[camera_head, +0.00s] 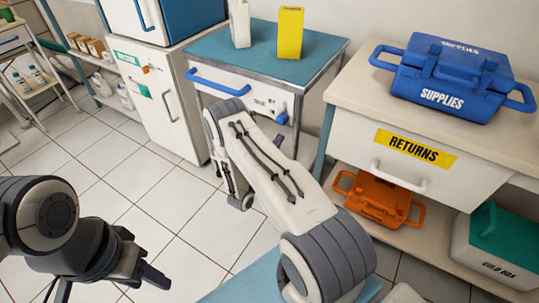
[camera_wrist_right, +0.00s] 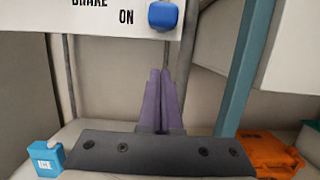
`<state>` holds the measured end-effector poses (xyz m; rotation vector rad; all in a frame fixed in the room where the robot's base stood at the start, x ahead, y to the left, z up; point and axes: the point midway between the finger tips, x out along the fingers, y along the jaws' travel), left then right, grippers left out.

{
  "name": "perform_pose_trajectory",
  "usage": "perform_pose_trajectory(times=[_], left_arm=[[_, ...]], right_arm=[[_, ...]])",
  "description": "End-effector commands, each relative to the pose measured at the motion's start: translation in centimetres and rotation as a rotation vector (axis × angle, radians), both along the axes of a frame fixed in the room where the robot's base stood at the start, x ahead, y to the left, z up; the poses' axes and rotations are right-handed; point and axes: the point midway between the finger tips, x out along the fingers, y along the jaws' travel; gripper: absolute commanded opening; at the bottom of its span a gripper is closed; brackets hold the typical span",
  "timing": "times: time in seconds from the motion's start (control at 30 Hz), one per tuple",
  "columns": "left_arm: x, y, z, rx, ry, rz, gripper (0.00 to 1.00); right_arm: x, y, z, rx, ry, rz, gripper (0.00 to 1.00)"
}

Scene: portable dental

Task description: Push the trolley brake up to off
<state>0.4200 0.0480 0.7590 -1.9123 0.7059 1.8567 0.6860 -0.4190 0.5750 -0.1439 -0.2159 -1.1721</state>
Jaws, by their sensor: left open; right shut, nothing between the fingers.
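The trolley (camera_head: 312,48) has a teal top, a blue handle and a white front panel with small markings. The blue brake knob (camera_wrist_right: 163,15) sits at the panel's lower edge, beside the word "ON" in the right wrist view. It also shows small in the head view (camera_head: 282,118). My right gripper (camera_wrist_right: 160,100) has its purple fingers together, empty, pointing toward the area just below the knob. They look apart from it. In the head view my right arm hides part of the trolley front. My left gripper (camera_head: 152,275) is open and empty over the floor at lower left.
A yellow box (camera_head: 290,32) and a white box (camera_head: 240,22) stand on the trolley. At right, a counter with a "RETURNS" drawer (camera_head: 415,147) holds a blue supplies case (camera_head: 445,82). An orange case (camera_head: 375,199) lies below. Tiled floor (camera_head: 130,165) is clear at left.

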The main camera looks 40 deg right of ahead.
Motion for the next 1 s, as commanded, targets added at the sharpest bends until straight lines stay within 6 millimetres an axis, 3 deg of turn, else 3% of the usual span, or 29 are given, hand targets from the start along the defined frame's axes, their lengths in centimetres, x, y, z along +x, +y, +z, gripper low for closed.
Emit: perform_pose_trajectory(times=[0.1,0.3,0.73,1.0], left_arm=[[0.0,0.0,0.2,0.001,0.001,0.000,0.50],[0.0,0.0,0.2,0.000,0.000,0.000,0.50],[0.0,0.0,0.3,0.000,0.000,0.000,0.50],[0.0,0.0,3.1,0.000,0.000,0.000,0.50]], right_arm=[[0.2,-0.3,2.0,0.000,-0.002,0.001,0.00],[0.1,-0.2,3.8,0.000,0.000,0.000,0.00],[0.1,-0.2,4.2,0.000,0.000,0.000,0.00],[0.1,-0.2,7.6,-0.001,0.000,0.000,0.00]])
